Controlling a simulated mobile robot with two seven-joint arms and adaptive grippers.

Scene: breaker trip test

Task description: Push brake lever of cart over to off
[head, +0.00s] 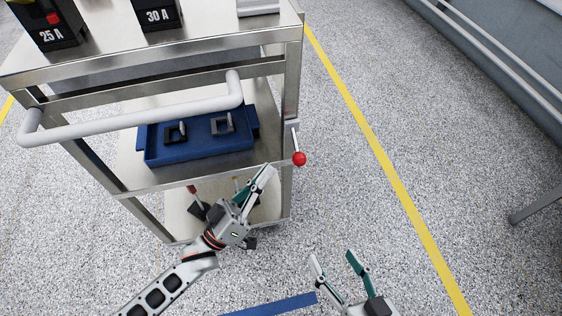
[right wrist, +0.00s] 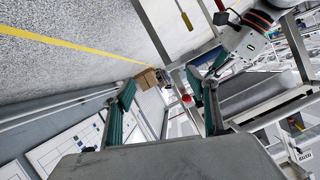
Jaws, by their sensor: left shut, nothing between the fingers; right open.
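The cart (head: 292,100) is a grey metal trolley with a white push handle (head: 130,122). A short lever with a red ball knob (head: 299,158) sticks out at its right corner post; the knob also shows in the right wrist view (right wrist: 186,99). My left gripper (head: 266,174) is shut and empty, just left of and slightly below the knob, apart from it in the picture. My right gripper (head: 334,262) is open and empty, low over the floor in front of the cart. Its fingers also show in the right wrist view (right wrist: 160,110).
A blue tray (head: 190,157) with dark parts sits on the middle shelf. Breakers marked 25 A (head: 50,30) and 30 A (head: 158,14) stand on top. A dark red-tipped item (head: 198,205) is low down. Floor right of the cart is clear, with a yellow line (head: 385,165).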

